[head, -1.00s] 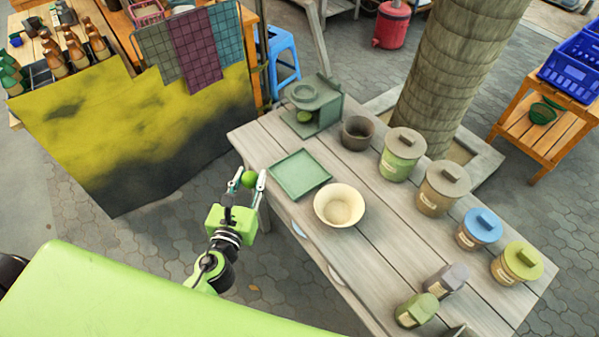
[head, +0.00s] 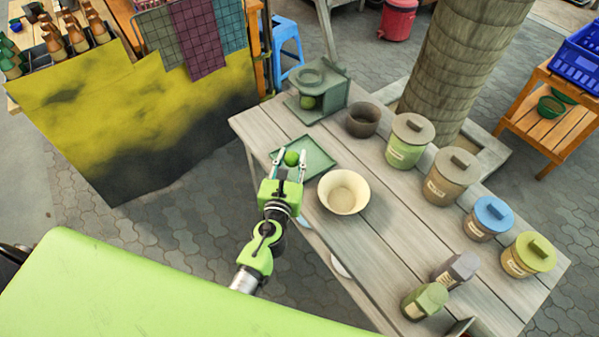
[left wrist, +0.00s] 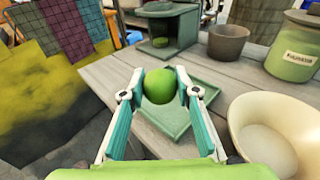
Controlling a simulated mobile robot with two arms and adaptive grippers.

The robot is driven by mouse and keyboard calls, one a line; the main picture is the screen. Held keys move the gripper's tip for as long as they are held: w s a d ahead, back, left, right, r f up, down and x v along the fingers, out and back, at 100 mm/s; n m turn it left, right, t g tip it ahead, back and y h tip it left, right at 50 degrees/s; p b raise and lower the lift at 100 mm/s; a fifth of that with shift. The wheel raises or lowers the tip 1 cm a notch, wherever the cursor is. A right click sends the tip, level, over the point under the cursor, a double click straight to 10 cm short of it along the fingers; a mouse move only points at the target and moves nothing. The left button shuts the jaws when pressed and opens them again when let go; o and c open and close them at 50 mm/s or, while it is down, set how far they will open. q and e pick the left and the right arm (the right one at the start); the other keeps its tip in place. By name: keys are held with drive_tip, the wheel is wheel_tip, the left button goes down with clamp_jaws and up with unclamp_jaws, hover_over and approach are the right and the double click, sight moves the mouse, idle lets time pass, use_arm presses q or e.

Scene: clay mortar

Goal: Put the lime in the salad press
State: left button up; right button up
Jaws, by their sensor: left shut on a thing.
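My left gripper (head: 290,160) is shut on a green lime (head: 291,158) and holds it over the green square tray (head: 318,160). In the left wrist view the lime (left wrist: 160,86) sits between the two fingertips, with the tray (left wrist: 205,98) behind and below it. The green salad press (head: 333,93) stands at the table's far left corner, beyond the tray. It has a round ring on top and a green round thing (head: 308,102) inside its lower opening. The press (left wrist: 178,35) also shows at the top of the left wrist view. My right gripper is not in view.
A cream bowl (head: 343,191) stands right of the tray, and a dark brown pot (head: 363,120) right of the press. Several lidded jars (head: 409,141) line the table's far side. The wooden table (head: 400,235) has bare boards in its middle.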

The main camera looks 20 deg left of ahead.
sight(297, 160)
use_arm(q)
drive_tip(key=shift+w+d+f+b, duration=0.3)
drive_tip(key=shift+w+f, duration=0.15)
drive_tip(key=shift+f, duration=0.2)
drive_tip(key=shift+w+d+f+b, duration=0.25)
drive_tip(key=shift+w+f, duration=0.15)
drive_tip(key=shift+f, duration=0.2)
drive_tip(key=f, duration=0.1)
drive_tip(key=f+b, duration=0.2)
drive_tip(key=shift+w+d, duration=0.2)
drive_tip(key=shift+d, duration=0.05)
drive_tip(key=shift+f, duration=0.2)
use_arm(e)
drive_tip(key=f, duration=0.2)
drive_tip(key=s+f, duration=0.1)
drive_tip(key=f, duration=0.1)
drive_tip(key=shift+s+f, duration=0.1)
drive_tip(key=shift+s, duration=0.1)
use_arm(q)
drive_tip(key=shift+r, duration=0.1)
drive_tip(key=shift+f+b, duration=0.3)
drive_tip(key=shift+f, duration=0.05)
drive_tip(key=o, duration=1.1)
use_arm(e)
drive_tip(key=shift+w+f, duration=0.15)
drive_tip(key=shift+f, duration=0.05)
